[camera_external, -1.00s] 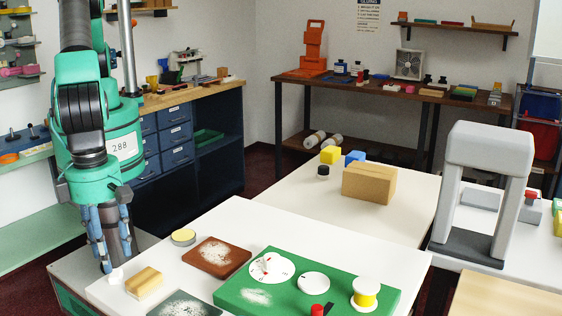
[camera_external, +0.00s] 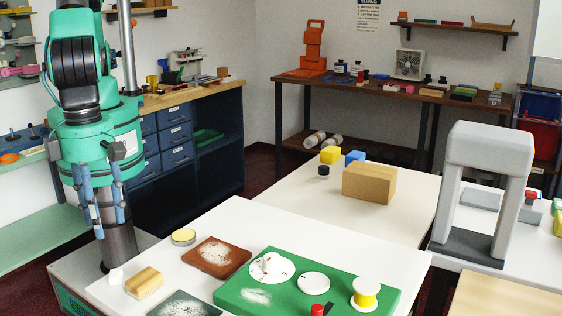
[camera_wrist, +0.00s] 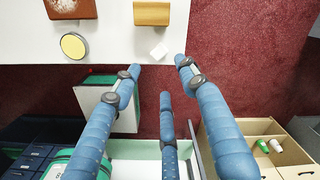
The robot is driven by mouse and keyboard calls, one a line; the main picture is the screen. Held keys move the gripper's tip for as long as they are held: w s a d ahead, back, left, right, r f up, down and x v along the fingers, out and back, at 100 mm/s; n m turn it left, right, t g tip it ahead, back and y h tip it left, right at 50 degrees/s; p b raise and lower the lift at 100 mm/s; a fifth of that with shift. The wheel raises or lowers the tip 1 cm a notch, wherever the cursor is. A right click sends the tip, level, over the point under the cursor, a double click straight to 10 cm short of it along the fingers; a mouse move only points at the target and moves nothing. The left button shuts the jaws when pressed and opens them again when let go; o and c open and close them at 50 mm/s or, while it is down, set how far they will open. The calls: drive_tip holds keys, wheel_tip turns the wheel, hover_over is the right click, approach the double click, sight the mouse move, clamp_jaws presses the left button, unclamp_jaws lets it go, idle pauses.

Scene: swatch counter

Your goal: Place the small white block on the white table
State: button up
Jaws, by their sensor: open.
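The small white block (camera_external: 116,276) rests on the white table (camera_external: 243,225), close to its left corner and beside a tan wooden block (camera_external: 144,282). In the wrist view the white block (camera_wrist: 159,50) sits near the table edge, beyond the fingertips. My gripper (camera_external: 110,228) hangs above the block in the external view, a clear gap away from it. Its blue fingers are spread in the wrist view (camera_wrist: 160,76), with nothing between them.
A yellow-topped round tin (camera_external: 183,237), a brown board with white powder (camera_external: 216,256) and a green board (camera_external: 235,294) lie on the table. A grey arch-shaped stand (camera_external: 450,190) stands at the right. Dark red floor (camera_wrist: 260,70) lies beyond the table edge.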

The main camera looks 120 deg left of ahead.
drive_tip(key=s+a+r+n+t, duration=0.1)
drive_tip(key=s+a+r+n, duration=0.25)
drive_tip(key=a+r, duration=0.55)
drive_tip(key=s+a+r+n, duration=0.3)
drive_tip(key=a+r+n, duration=0.2)
drive_tip(key=a+r, duration=0.4)
drive_tip(key=s+a+r+n+t, duration=0.1)
drive_tip(key=s+a+r+n, duration=0.25)
drive_tip(key=a+r, duration=0.55)
drive_tip(key=s+a+r+n+t, duration=0.1)
drive_tip(key=s+a+r+n, duration=0.1)
drive_tip(key=s+a+n, duration=0.3)
drive_tip(key=s+a+r+n+t, duration=0.1)
drive_tip(key=s+a+r+n, duration=0.2)
drive_tip(key=s, duration=1)
drive_tip(key=s+a+r+n+t, duration=0.1)
drive_tip(key=s+a+r+n, duration=0.1)
drive_tip(key=s+a+n, duration=0.5)
drive_tip(key=s+a, duration=0.2)
drive_tip(key=shift+s+r, duration=0.2)
drive_tip(key=shift+s, duration=0.15)
drive_tip(key=shift+f, duration=0.1)
